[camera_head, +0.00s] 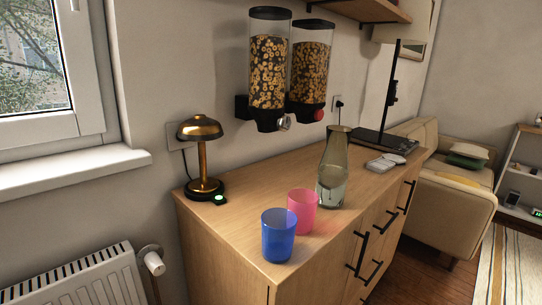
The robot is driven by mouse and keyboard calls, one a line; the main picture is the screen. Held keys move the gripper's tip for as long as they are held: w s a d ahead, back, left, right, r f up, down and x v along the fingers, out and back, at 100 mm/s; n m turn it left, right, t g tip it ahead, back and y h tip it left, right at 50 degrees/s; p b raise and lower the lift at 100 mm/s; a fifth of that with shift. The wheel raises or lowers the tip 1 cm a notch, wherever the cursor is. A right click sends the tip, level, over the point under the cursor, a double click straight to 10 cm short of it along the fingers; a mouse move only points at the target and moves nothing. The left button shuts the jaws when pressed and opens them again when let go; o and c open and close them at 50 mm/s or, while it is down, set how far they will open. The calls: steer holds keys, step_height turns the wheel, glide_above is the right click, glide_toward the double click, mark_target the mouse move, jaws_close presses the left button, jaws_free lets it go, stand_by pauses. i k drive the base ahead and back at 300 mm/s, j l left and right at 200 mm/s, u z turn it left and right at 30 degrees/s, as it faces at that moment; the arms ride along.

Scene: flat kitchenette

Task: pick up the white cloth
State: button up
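A small, flat, whitish item (384,162) lies on top of the wooden cabinet (240,227), toward its far end, behind and right of the glass carafe. It is too small here to tell whether it is the white cloth. I see no other thing that looks like a white cloth. My gripper is not in this view.
A blue cup (279,236), a pink cup (302,210) and a glass carafe (333,175) stand along the cabinet top. A brass lamp (203,160) is at its left. Two cereal dispensers (268,75) hang above. A radiator (80,278) and a sofa (447,205) flank the cabinet.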

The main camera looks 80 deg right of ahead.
mark_target(381, 165)
steer(key=z, duration=3.05)
steer(key=i+l+u, duration=0.15)
steer(key=i+l, duration=1.1)
steer(key=l, duration=0.1)
